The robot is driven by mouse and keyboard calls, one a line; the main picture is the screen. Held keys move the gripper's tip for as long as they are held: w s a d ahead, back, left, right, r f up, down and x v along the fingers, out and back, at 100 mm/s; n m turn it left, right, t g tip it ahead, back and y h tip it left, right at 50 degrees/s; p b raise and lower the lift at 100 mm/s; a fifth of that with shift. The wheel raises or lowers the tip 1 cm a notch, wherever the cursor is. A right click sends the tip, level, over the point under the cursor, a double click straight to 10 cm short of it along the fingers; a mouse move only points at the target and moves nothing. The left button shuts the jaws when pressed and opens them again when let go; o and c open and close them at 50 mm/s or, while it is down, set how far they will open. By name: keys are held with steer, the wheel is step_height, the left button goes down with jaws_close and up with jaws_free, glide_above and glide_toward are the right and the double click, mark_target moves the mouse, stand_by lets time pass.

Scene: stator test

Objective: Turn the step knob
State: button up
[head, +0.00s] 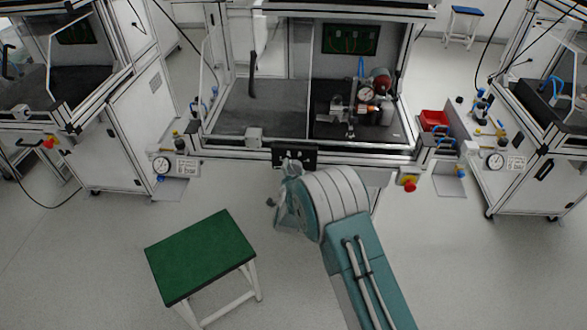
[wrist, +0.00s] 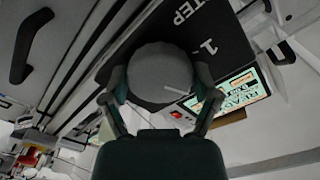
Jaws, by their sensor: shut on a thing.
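The step knob (wrist: 160,70) is a round grey knob with a white pointer line, on a black panel (wrist: 222,32) marked "STEP" and "1" in the wrist view. The pointer line lies toward the right side of the knob in that picture. My gripper (wrist: 161,84) has one finger on each side of the knob and is shut on it. In the head view my arm reaches to the black panel (head: 308,150) on the front edge of the middle station.
A lit screen (wrist: 230,92) reading "READY" is beside the panel in the wrist view. In the head view, a red emergency button (head: 409,186) is right of my arm. A green-topped stool (head: 200,255) stands on the floor at left. Open floor surrounds the stool.

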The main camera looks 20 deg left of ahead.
steer(key=o, duration=1)
steer(key=shift+f, duration=0.1)
steer(key=shift+c, duration=0.2)
steer(key=v, duration=1.2)
steer(key=shift+a, duration=0.1)
